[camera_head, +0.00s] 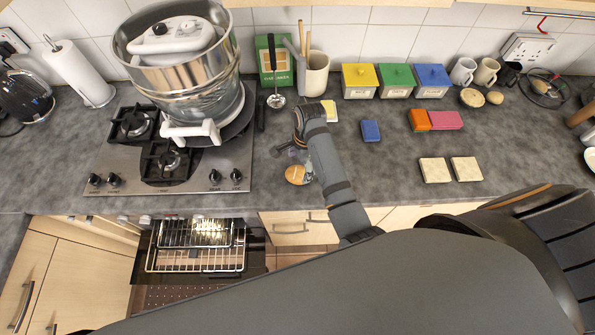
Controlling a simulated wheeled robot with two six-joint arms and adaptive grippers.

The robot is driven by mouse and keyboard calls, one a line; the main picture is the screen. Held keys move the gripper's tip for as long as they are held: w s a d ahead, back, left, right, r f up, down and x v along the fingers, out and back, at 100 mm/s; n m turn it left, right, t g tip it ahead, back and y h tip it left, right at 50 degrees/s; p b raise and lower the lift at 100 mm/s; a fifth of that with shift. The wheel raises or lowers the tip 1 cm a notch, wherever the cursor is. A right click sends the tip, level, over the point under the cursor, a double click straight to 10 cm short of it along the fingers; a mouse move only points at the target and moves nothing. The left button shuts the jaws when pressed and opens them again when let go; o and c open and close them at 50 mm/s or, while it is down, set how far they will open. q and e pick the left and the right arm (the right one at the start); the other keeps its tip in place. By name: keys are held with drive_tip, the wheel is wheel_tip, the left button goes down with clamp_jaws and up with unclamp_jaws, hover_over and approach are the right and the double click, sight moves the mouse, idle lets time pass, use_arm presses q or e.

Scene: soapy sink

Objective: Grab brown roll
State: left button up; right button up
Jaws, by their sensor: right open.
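A round brown roll (295,174) lies on the grey worktop near its front edge, right of the hob. My right gripper (299,157) is just behind and above it, pointing down, and is open. Its fingers are small and partly blurred against the worktop, and I cannot tell whether they touch the roll. Two more round brown items, a larger one (472,97) and a smaller one (494,98), lie at the back right. My left gripper is not in view.
A hob (207,178) with a large steel pot (184,60) stands left. An open oven (200,245) is below. A blue block (370,130), orange and pink blocks, and two pale slabs (434,170) lie right. Yellow, green and blue boxes stand behind.

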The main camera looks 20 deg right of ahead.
sight(298, 171)
drive_tip(key=shift+s+a+f, duration=0.1)
drive_tip(key=shift+s+f, duration=0.05)
drive_tip(key=shift+f, duration=0.4)
drive_tip(key=shift+s+a+f, duration=0.1)
drive_tip(key=shift+f, duration=0.85)
drive_tip(key=c, duration=0.9)
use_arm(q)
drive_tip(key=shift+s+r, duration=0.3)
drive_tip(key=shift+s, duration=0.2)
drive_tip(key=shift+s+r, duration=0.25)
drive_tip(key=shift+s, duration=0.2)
use_arm(e)
drive_tip(key=c, duration=0.4)
drive_tip(key=shift+o, duration=0.2)
drive_tip(key=shift+w+r, duration=0.1)
